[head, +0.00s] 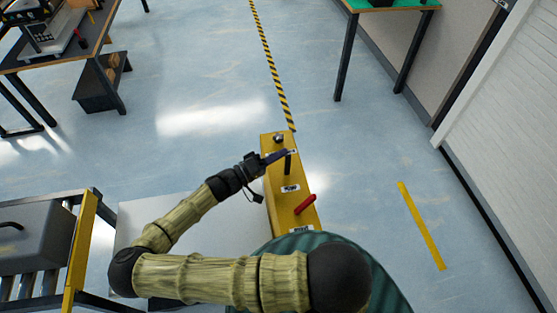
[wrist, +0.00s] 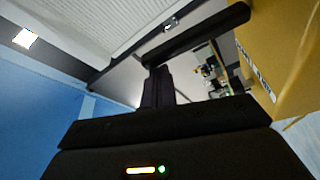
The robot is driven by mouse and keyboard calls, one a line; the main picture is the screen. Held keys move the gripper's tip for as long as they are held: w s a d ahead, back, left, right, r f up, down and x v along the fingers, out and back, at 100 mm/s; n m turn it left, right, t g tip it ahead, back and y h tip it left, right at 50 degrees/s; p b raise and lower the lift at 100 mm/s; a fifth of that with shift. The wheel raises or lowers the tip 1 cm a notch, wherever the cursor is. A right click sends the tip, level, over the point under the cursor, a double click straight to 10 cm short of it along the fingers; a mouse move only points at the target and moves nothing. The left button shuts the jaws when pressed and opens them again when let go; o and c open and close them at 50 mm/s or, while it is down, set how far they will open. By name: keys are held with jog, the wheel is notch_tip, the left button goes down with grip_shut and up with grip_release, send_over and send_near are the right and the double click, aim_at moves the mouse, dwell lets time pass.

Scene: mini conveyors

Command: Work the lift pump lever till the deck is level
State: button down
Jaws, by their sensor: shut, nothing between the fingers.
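The yellow pump housing (head: 283,209) stands at the centre of the head view, with small white labels on its top. A black lever (head: 288,166) rises near its far end and a shorter red lever (head: 305,205) sits nearer. My gripper (head: 280,155) is shut and empty, its fingers beside or against the black lever; I cannot tell if they touch. In the wrist view the closed fingers (wrist: 158,88) point toward a dark bar (wrist: 195,34), seemingly the black lever, with the yellow housing (wrist: 288,55) at right. The grey deck (head: 135,225) is partly hidden by my arm; its level is unclear.
A grey case (head: 38,240) rests on a roller conveyor with a yellow end rail (head: 80,250) at lower left. A workbench (head: 60,52) stands at upper left and a green-topped table (head: 390,5) at upper right. The floor right of the housing is clear, with a yellow stripe (head: 421,225).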

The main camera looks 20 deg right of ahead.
jog(key=shift+w+a+f+b, duration=0.1)
jog(key=shift+w+a+b, duration=0.25)
jog(key=shift+w+a, duration=0.4)
jog(key=s+a+b, duration=0.1)
jog(key=a+b, duration=0.1)
jog(key=a, duration=0.6)
jog(key=shift+s+f, duration=0.3)
